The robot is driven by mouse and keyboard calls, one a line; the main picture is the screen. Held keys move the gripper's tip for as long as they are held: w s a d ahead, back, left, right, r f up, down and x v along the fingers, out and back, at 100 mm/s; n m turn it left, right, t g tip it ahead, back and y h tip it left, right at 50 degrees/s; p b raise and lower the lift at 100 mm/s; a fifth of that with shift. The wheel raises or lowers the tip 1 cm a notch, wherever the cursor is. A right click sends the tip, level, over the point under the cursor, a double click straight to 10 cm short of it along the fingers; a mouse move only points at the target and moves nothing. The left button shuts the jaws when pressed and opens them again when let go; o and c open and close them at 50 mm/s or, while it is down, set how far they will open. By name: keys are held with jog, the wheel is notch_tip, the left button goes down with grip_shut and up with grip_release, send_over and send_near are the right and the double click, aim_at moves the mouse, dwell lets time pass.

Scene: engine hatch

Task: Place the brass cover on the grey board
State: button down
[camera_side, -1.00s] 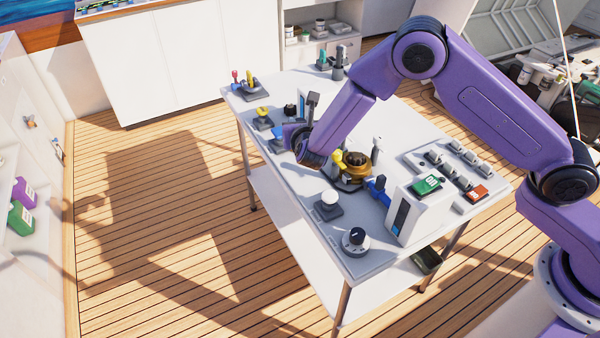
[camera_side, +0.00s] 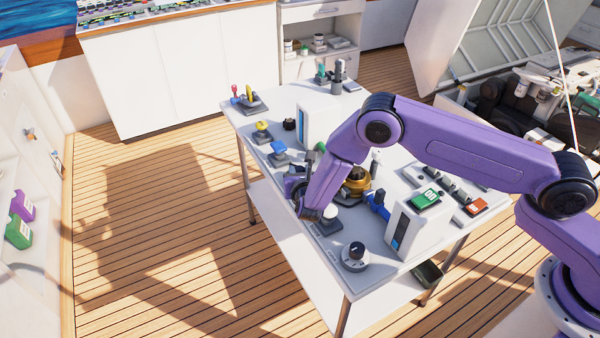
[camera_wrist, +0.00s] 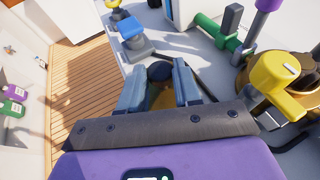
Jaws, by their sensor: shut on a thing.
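My gripper (camera_wrist: 160,88) is shut on a brass-coloured piece (camera_wrist: 163,98) with a dark round top, which appears to be the brass cover. The fingers and my wrist plate hide most of it. In the side view my gripper (camera_side: 298,192) is at the table's left edge, partly behind my forearm, and the held piece cannot be made out. The pale grey table top (camera_side: 285,98) is the broad board in view; a smaller grey panel with switches (camera_side: 412,172) lies at its right. The gap between held piece and surface cannot be judged.
A round brass fitting (camera_side: 357,182) stands right of my gripper; its yellow handle (camera_wrist: 275,75) shows in the wrist view. A white knob (camera_side: 330,212) is close to my gripper. A blue button (camera_side: 279,147), a black dial (camera_side: 355,250) and white boxes (camera_side: 405,225) stand around.

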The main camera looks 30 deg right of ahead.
jog(key=shift+f, duration=0.1)
jog(key=c, duration=0.8)
grip_release()
jog(key=shift+f, duration=0.1)
jog(key=shift+s+a+r, duration=0.15)
jog(key=shift+s+r, duration=0.05)
jog(key=shift+r, duration=0.05)
jog(key=v, duration=1.1)
jog(key=shift+s+a+r, duration=0.1)
jog(key=shift+s, duration=0.1)
